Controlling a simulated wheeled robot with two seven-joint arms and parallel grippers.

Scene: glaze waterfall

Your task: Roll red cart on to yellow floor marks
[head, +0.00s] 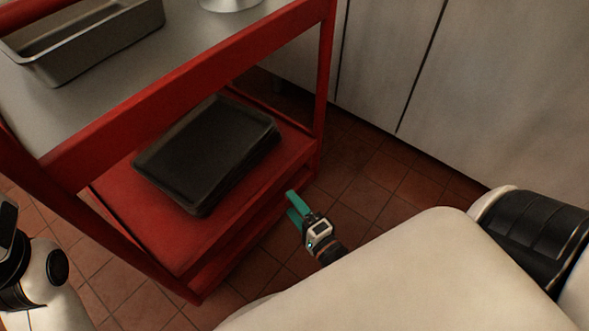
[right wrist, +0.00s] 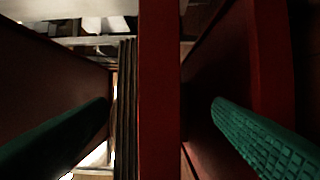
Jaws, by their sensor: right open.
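The red cart (head: 190,75) fills the left of the head view, with a grey top and a red lower shelf (head: 120,205). My right gripper (head: 292,204) is open, its green fingers close to the cart's lower right side. In the right wrist view, a red upright bar (right wrist: 160,60), apparently part of the cart, stands between the two spread green fingers. I cannot tell whether either finger touches it. Part of my left arm shows at the lower left of the head view, but its gripper does not. No yellow floor marks show.
A metal pan (head: 85,45) and part of a shiny round item (head: 230,4) are on the cart's top. Dark trays (head: 208,150) lie on its lower shelf. Pale cabinets (head: 480,90) stand behind. Bare reddish floor tiles (head: 360,195) lie between cart and cabinets.

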